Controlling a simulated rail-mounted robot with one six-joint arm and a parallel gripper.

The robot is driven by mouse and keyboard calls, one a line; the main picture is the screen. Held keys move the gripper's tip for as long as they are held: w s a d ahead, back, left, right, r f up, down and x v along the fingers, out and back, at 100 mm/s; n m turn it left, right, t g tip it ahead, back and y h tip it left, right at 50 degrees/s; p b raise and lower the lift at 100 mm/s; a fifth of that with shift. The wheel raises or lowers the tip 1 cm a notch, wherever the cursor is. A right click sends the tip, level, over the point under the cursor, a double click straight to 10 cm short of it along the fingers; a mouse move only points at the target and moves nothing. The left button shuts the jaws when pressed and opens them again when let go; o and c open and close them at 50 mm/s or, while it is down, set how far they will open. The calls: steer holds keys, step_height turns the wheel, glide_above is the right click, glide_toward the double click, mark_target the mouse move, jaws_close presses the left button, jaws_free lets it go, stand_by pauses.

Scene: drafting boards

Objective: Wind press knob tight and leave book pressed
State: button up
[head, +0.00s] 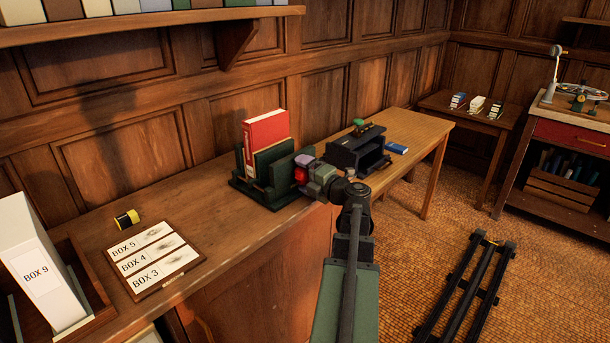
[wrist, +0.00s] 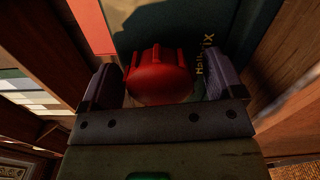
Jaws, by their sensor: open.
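The red book (head: 266,133) stands upright in the dark green press (head: 270,190) on the long bench, with its top above the press sides. The red press knob (head: 301,175) is on the press's right side, partly covered by my gripper (head: 304,166). In the wrist view the knob (wrist: 158,78) is ribbed and sits between the two purple fingers of my gripper (wrist: 162,82). The fingers are apart, with a gap visible on each side of the knob. A dark green press face with gold lettering (wrist: 204,55) lies behind the knob. The screw behind it is hidden.
A black open-fronted device (head: 357,150) with a green knob and a blue book (head: 397,149) stand to the right on the bench. A box-label board (head: 153,260), a yellow-black roll (head: 127,219) and a white box file (head: 40,265) are at left. A shelf (head: 150,28) hangs above.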

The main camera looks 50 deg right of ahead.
steer(key=n, duration=0.3)
steer(key=shift+n, duration=0.3)
steer(key=n, duration=0.4)
steer(key=c, duration=0.9)
steer(key=m, duration=0.5)
